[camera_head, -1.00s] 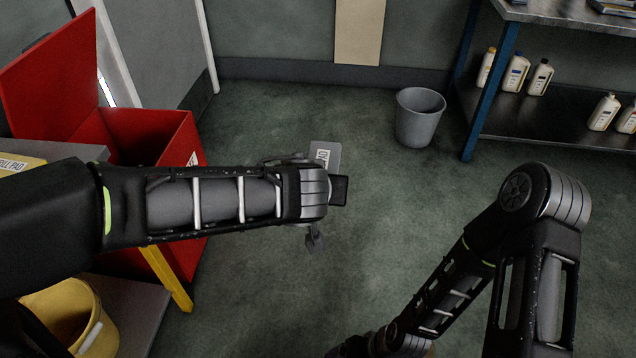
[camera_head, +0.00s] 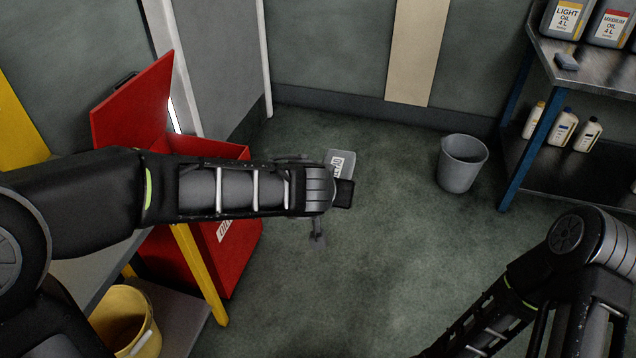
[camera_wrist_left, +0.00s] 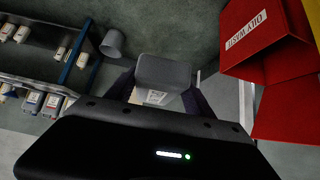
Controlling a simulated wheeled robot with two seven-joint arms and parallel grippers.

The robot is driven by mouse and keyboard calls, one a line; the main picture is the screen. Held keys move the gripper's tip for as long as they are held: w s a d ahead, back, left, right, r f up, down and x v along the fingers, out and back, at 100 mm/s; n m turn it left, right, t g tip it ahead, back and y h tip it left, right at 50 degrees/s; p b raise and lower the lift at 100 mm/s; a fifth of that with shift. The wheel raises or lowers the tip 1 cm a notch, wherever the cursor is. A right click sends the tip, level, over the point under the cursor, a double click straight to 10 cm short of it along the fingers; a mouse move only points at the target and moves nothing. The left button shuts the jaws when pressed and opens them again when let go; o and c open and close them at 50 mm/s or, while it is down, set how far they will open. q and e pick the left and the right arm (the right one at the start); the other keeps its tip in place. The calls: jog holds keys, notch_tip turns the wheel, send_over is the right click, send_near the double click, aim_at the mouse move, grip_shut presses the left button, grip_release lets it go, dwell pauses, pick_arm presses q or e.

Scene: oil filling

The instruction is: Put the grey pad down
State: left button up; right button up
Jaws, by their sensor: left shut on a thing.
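The grey pad (camera_head: 343,162) is a small grey block with a white label. It is in my left gripper (camera_head: 320,193), held out over the green floor. My left arm comes in from the left and its wrist hides part of the pad. In the left wrist view the pad (camera_wrist_left: 163,72) sits between the two dark fingers (camera_wrist_left: 160,92), which are shut on it. My right arm shows at the lower right, but its gripper is out of the picture.
An open red oily-waste bin (camera_head: 240,235) stands left, beside a bench with a yellow bucket (camera_head: 125,320) below. A grey bucket (camera_head: 462,165) stands on the floor. A metal shelf (camera_head: 600,75) at right holds oil cans, bottles and a small grey block (camera_head: 566,61). The middle floor is clear.

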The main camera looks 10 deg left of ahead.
pick_arm(q)
jog(key=w+a+r+p, duration=0.1)
jog(key=a+r+p, duration=0.5)
jog(key=r+p, duration=0.3)
jog(key=w+a+r+p, duration=0.2)
jog(key=a+r+p, duration=0.4)
jog(key=r+p, duration=0.4)
jog(key=shift+a+n+y, duration=0.3)
jog(key=shift+n+y, duration=0.1)
jog(key=shift+w, duration=0.1)
